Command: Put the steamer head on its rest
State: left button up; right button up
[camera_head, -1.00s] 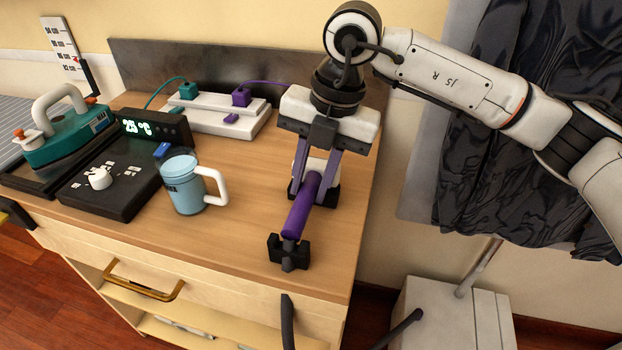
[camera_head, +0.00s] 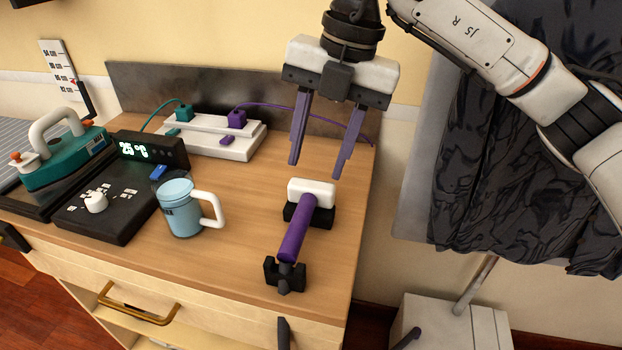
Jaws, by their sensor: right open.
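The steamer head (camera_head: 297,228) has a purple handle and a white head end. It lies on the right part of the wooden dresser top. Its near end sits at a black forked holder (camera_head: 285,274) close to the front edge, which looks like the rest. A black block shows under or beside the white end; whether they touch cannot be told. My right gripper (camera_head: 319,170) is open and empty, fingers pointing down, above and behind the white end and apart from it. My left gripper is not in view.
A light blue mug (camera_head: 181,207) stands left of the steamer head. A white power strip (camera_head: 213,134) with plugs lies behind. Dark cloth (camera_head: 500,150) hangs at right above a white box (camera_head: 455,315).

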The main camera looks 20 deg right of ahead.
jog(key=shift+v, duration=1.3)
